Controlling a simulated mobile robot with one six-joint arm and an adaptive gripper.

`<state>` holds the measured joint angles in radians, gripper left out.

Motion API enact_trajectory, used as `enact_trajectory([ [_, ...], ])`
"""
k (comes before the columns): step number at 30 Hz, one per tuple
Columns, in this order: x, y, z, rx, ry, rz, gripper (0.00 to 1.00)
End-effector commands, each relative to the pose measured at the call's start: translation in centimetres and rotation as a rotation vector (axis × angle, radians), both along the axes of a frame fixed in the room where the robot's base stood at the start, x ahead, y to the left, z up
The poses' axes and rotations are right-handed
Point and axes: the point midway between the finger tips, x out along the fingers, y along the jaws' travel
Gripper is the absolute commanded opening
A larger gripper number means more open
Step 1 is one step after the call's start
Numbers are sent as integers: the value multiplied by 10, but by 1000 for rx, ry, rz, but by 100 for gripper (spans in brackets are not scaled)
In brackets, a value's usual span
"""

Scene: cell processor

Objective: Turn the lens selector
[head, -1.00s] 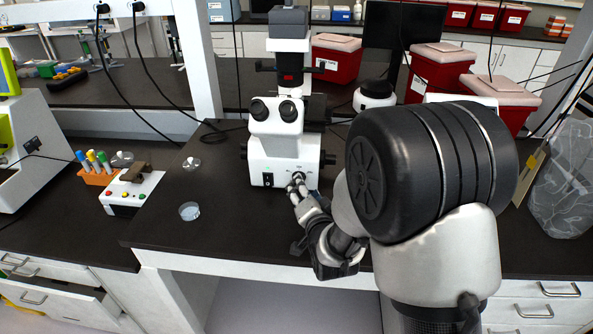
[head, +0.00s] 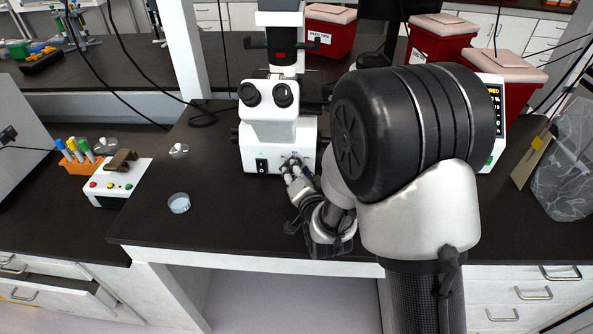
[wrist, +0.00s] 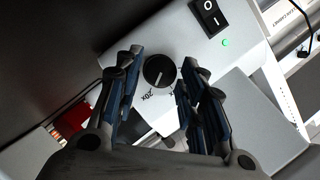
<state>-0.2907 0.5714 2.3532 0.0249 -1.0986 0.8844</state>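The lens selector is a round black knob (wrist: 159,71) on the pale front face of the microscope (head: 275,145), with a "20x" mark printed beside it. In the wrist view it sits between my two fingertips. My gripper (wrist: 160,68) is open, with one blue-padded finger on each side of the knob. Gaps show between the knob and the fingers, and I cannot tell how far the tips reach around it. In the head view my gripper (head: 291,166) is at the lower right of the microscope's front and largely hides the knob.
A black power switch (wrist: 209,15) and a green light sit beside the knob. A petri dish (head: 179,203) and a small button box (head: 118,184) are to the left. Red bins (head: 437,38) stand behind on the right. The counter in front of the microscope is clear.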

Motion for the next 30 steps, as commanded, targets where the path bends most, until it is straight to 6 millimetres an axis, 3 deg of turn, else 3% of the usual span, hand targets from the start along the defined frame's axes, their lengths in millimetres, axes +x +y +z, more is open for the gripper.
enact_trajectory([
  [13, 0, 0, 0, 0, 0, 0, 5],
  [23, 0, 1, 1, -54, 1, 0, 5],
  [30, 0, 3, 3, -207, 6, 1, 5],
])
